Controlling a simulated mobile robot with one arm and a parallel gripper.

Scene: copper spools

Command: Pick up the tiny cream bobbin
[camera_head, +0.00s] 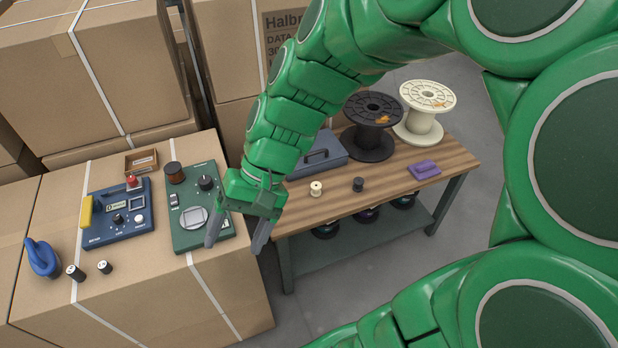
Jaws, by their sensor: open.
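The tiny cream bobbin (316,188) stands on the wooden workbench (395,188), near its left front. A small dark bobbin (358,185) stands just to its right. My gripper (238,240) points downward with its two grey fingers apart and nothing between them. It is left of the bench, over the front right edge of the cardboard box, to the left of and lower in the picture than the cream bobbin. The cream bobbin is in plain view and apart from my gripper.
Large black (371,122) and cream (425,110) spools, a blue-grey toolbox (318,155) and a purple object (424,170) are on the bench. A cardboard box (150,290) at left bears green (190,238) and blue (115,222) control units. Bare wood lies around the small bobbins.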

